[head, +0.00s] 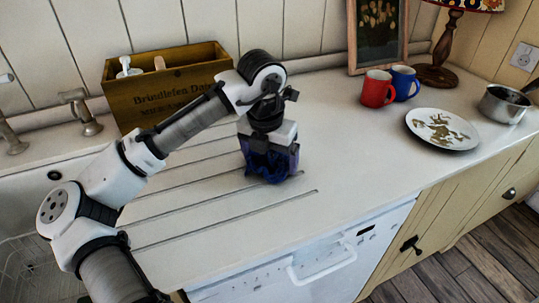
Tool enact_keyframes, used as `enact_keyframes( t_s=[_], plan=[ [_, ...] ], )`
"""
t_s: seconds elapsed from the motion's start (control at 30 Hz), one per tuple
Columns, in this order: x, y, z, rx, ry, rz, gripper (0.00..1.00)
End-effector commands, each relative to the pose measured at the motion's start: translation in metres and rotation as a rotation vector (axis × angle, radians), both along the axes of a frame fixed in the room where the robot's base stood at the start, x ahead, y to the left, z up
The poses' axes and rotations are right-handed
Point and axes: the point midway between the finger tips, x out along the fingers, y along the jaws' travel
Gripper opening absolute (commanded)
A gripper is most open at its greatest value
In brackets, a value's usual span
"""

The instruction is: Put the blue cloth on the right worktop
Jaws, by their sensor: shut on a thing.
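The blue cloth (270,168) is a crumpled dark blue bundle at the grooved draining area of the white worktop (345,160). My gripper (268,155) points down and is shut on the cloth, with its fingers partly hidden by the folds. I cannot tell whether the cloth touches the worktop. The worktop runs on to the right without grooves.
A wooden crate (150,103) stands behind my arm. A red mug (377,90), a blue mug (404,82), a soiled plate (443,128), a saucepan (503,105) and a lamp (439,72) stand at the right. The worktop between gripper and plate is clear.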

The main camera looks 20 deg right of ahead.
Motion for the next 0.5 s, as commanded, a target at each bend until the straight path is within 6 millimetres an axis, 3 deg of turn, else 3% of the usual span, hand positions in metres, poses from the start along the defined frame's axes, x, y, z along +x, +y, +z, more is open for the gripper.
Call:
enact_keyframes(
  t_s=[0.3,0.33,0.4,0.5],
  plan=[
    [-0.0002,-0.0003,-0.0037,-0.001,0.001,-0.001,0.66],
    [0.0,-0.0001,-0.0026,0.0,0.0,-0.001,0.94],
    [0.0,-0.0001,-0.0024,0.001,-0.001,-0.001,1.0],
    [0.0001,-0.0001,-0.0024,0.001,-0.001,0.0,1.0]
  ],
)
